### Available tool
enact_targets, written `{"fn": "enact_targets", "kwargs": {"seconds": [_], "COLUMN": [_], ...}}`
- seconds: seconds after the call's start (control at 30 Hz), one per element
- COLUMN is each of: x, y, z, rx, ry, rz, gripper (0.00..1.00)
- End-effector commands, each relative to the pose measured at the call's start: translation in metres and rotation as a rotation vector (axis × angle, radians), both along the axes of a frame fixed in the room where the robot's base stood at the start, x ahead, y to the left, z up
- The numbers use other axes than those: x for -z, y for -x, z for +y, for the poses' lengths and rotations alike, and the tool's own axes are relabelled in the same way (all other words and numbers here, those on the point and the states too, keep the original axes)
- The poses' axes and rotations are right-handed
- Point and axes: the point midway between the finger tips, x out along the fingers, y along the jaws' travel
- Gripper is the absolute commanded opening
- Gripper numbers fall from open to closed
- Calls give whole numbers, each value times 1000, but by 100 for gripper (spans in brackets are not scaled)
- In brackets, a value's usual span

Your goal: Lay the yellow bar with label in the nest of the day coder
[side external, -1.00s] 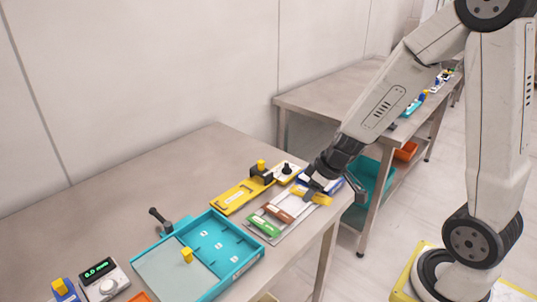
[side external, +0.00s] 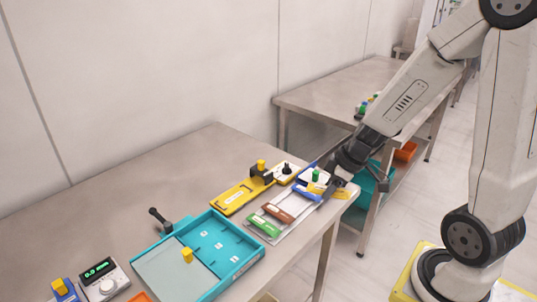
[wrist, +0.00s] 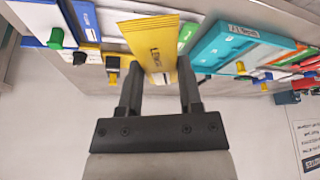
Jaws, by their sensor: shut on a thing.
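My gripper (side external: 328,189) is shut on the yellow bar with label (side external: 314,188), near the right end of the near table. A yellow fixture (side external: 232,197) with a black block and yellow knob stands left of the bar. Behind the bar is a blue-and-white fixture with a green knob (side external: 316,174), partly hidden.
A green bar (side external: 263,225) and a brown bar (side external: 278,212) lie on a grey tray (side external: 292,226). A teal tray (side external: 262,252) and a scale with a green display (side external: 97,269) stand further left. The table's back left is clear.

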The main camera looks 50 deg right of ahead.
Motion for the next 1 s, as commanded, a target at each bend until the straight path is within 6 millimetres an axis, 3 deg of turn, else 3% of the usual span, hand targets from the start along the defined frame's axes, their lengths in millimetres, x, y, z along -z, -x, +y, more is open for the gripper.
{"fn": "enact_targets", "kwargs": {"seconds": [0.27,0.77,1.0], "x": [11,37,59], "y": [-22,-81,-101], "z": [-4,-17,-21], "rx": [0,0,0], "ry": [0,0,0], "rz": [2,1,2], "gripper": [0,0,0]}}
